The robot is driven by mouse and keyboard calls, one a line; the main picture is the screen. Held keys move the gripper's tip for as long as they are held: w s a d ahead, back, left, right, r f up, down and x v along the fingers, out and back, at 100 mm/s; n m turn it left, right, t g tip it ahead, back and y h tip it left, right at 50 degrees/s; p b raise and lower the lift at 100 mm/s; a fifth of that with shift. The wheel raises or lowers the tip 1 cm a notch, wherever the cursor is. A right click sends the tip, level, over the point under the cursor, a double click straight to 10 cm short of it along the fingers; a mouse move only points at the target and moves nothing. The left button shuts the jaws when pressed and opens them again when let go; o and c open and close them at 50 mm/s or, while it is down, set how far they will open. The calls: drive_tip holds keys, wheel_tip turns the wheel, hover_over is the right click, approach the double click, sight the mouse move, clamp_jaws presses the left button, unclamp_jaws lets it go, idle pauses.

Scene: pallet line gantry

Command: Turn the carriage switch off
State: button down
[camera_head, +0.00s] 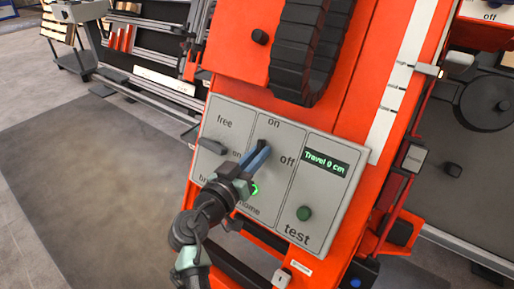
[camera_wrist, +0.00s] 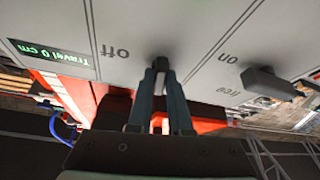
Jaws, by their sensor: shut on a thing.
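A grey control panel (camera_head: 240,112) is fixed to the orange machine. Its middle section carries a switch marked "on" at the top and "off" at the right. My gripper (camera_head: 263,150) is at this switch, with its blue-grey fingers shut on the dark switch handle (camera_wrist: 160,63). In the wrist view, my gripper (camera_wrist: 161,80) has a finger on each side of the handle, and the "off" label lies just left of it. The fingers cover much of the handle, so I cannot tell exactly which way it points.
A second dark lever (camera_head: 211,146) is on the panel's left section, near "free"; it also shows in the wrist view (camera_wrist: 270,83). A display (camera_head: 325,161) reads "Travel 0 cm" above a green button (camera_head: 304,213) marked "test". A black cable chain (camera_head: 308,45) hangs above the panel.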

drive_tip(key=n+y+p, duration=0.1)
drive_tip(key=n+p, duration=0.1)
drive_tip(key=n+y+p, duration=0.1)
drive_tip(key=n+p, duration=0.1)
drive_tip(key=n+y+p, duration=0.1)
drive_tip(key=n+p, duration=0.1)
drive_tip(key=shift+s+d+r+t, duration=0.1)
drive_tip(key=shift+d+r+t, duration=0.05)
drive_tip(key=shift+r+t, duration=0.2)
drive_tip(key=n+y+p, duration=0.1)
drive_tip(key=n+p, duration=0.1)
drive_tip(key=p, duration=0.1)
drive_tip(key=n+y+p, duration=0.1)
drive_tip(key=n+p, duration=0.1)
drive_tip(key=p, duration=0.2)
drive_tip(key=n+g+y+p, duration=0.1)
drive_tip(key=n+p, duration=0.1)
drive_tip(key=p, duration=0.2)
drive_tip(key=shift+d+r, duration=0.1)
drive_tip(key=shift+r, duration=0.2)
drive_tip(key=n+g+y+p, duration=0.1)
drive_tip(key=n+p, duration=0.3)
drive_tip(key=p, duration=0.4)
drive_tip(key=shift+f, duration=0.15)
drive_tip(key=shift+f+n+g+y+p, duration=0.25)
drive_tip(key=shift+n+g+p, duration=0.3)
drive_tip(key=shift+n+p, duration=0.45)
drive_tip(key=c, duration=0.8)
unclamp_jaws()
drive_tip(key=shift+c, duration=0.2)
